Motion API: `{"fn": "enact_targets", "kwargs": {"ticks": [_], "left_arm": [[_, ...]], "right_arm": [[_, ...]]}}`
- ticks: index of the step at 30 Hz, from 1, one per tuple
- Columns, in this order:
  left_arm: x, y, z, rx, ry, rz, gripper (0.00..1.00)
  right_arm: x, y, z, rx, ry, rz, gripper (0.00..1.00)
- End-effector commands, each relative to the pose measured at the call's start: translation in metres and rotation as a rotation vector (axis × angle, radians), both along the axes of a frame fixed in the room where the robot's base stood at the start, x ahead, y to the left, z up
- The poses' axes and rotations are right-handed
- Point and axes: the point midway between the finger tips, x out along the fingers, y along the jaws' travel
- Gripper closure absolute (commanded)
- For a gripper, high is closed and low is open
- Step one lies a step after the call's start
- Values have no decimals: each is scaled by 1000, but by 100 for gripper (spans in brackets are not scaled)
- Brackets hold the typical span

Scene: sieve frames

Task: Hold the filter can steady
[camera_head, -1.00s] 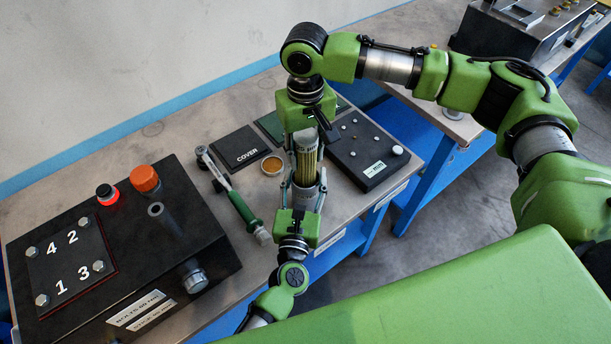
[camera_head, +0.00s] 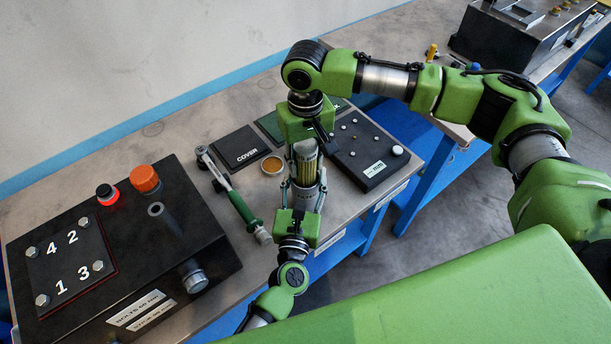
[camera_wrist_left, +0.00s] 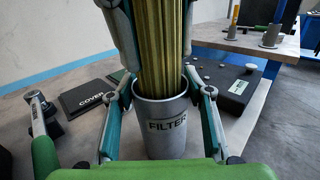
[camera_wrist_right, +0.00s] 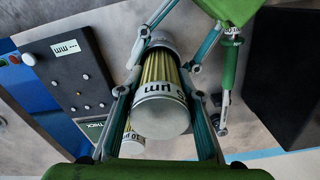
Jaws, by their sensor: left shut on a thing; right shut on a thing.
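The filter can (camera_wrist_left: 165,140), a grey cylinder labelled FILTER, stands upright in the left wrist view. My left gripper (camera_wrist_left: 160,95) is shut on it, one finger on each side. A yellow pleated filter cartridge (camera_wrist_left: 167,50) stands in the can's mouth, its lower end hidden inside. In the right wrist view the cartridge's grey end cap (camera_wrist_right: 162,112) shows part of a µm label. My right gripper (camera_wrist_right: 163,75) is shut on the cartridge from above. In the head view the cartridge (camera_head: 306,170) sits directly above the can (camera_head: 303,203), between both grippers.
Left of the can lie a green-handled wrench (camera_head: 240,208), a round orange-filled dish (camera_head: 272,165) and a black COVER plate (camera_head: 239,148). A black box with knobs (camera_head: 370,165) is to the right. A second cartridge marked 10 µ (camera_wrist_right: 131,143) shows in the right wrist view.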

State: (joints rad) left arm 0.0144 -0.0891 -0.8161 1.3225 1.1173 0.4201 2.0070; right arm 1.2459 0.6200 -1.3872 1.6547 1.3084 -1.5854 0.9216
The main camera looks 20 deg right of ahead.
Motion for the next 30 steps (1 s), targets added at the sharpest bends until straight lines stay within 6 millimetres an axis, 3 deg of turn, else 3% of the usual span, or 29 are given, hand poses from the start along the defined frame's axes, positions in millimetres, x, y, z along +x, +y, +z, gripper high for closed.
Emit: {"fn": "enact_targets", "kwargs": {"ticks": [12,30], "left_arm": [[0,0,-1,0,1,0,100],[0,0,-1,0,1,-1,100]], "right_arm": [[0,0,-14,0,0,0,96],[0,0,-15,0,-1,0,96]]}}
